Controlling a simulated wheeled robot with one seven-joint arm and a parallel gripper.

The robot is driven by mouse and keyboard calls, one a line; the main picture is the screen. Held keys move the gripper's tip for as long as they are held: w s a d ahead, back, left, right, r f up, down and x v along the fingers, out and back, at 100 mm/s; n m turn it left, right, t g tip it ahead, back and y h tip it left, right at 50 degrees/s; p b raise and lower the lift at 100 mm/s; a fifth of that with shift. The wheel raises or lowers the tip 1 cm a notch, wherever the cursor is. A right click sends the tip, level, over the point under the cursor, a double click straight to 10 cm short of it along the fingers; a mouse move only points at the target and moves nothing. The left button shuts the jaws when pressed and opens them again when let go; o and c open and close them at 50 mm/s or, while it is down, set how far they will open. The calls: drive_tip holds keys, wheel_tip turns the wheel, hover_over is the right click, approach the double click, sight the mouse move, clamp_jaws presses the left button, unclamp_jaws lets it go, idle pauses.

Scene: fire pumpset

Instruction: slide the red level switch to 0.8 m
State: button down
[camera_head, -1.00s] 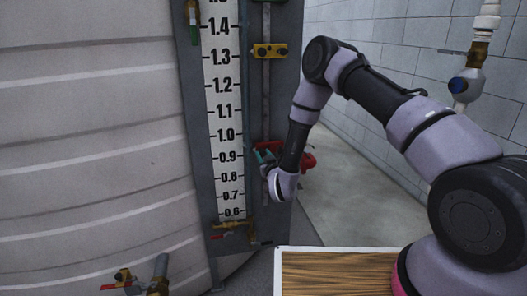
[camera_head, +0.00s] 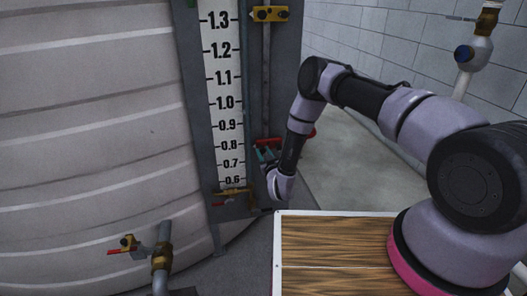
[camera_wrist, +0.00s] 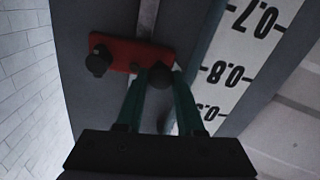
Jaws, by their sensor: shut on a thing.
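The red level switch (camera_head: 268,143) sits on a vertical rail just right of the white number scale (camera_head: 226,110). In the head view it is about level with the 0.8 mark. In the wrist view the red switch (camera_wrist: 122,54) is a plate with two dark knobs, and the 0.8 label is roughly beside it on the upside-down scale (camera_wrist: 240,70). My gripper (camera_wrist: 160,76) has its green fingers closed around the knob nearer the scale. In the head view my gripper (camera_head: 264,153) partly hides the switch's lower edge.
A yellow switch (camera_head: 270,14) sits higher on the same rail. A valve with a yellow body (camera_head: 232,197) is at the scale's foot. A large ribbed tank (camera_head: 90,120) stands left, and a pipe with a red-handled valve (camera_head: 160,258) stands in front of it.

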drive_tip(key=c, duration=0.5)
unclamp_jaws()
drive_tip(key=shift+c, duration=0.2)
drive_tip(key=v, duration=1)
drive_tip(key=shift+s, duration=0.4)
drive_tip(key=shift+d, duration=0.15)
